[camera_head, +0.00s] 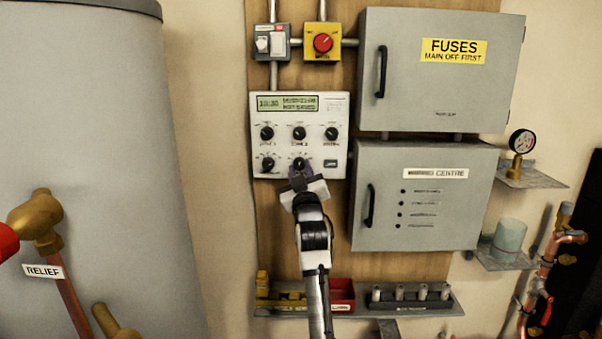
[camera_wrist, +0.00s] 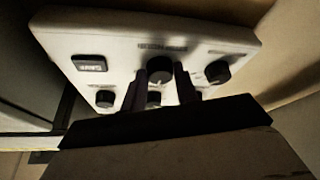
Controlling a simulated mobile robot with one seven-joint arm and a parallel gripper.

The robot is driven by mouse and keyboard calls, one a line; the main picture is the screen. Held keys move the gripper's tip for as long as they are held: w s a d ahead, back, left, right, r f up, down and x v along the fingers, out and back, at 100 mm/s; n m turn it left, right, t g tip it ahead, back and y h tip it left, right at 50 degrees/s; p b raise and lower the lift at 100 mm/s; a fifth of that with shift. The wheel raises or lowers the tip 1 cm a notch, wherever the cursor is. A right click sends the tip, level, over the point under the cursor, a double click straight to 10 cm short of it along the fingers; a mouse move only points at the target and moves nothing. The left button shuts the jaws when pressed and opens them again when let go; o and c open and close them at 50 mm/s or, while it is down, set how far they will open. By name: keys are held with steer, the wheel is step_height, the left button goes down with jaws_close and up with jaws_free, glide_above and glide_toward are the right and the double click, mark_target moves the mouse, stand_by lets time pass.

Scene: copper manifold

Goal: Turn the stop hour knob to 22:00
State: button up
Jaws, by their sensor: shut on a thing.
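The white controller panel (camera_head: 315,115) on the wooden board has a display and several black knobs. My gripper (camera_head: 299,174) is at the lower middle knob (camera_head: 299,163), with its fingers on either side of it. In the wrist view, where the panel appears upside down, my gripper (camera_wrist: 162,80) is shut on this black knob (camera_wrist: 160,66). The knob labels are too blurred to read, so I cannot confirm which is the stop hour knob. The display (camera_head: 287,103) shows two lines of text, too small to read surely. The knob's pointer is hidden by the fingers.
Another knob (camera_head: 267,164) sits left of the held one, and a dark button (camera_head: 331,163) sits right. Grey cabinets (camera_head: 425,195) stand close on the right. A large grey tank (camera_head: 95,150) is left.

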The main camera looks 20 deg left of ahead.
steer(key=shift+a+f+m+t+h+b, duration=0.1)
steer(key=shift+m+t+h+b, duration=0.45)
steer(key=shift+m, duration=0.95)
steer(key=shift+a+m+t+h+b, duration=0.1)
steer(key=shift+m+h, duration=0.75)
steer(key=shift+m, duration=0.65)
steer(key=o, duration=1)
steer(key=shift+c, duration=0.2)
steer(key=b+v, duration=0.4)
steer(key=v, duration=1)
steer(key=shift+b, duration=0.3)
steer(key=shift+a, duration=0.1)
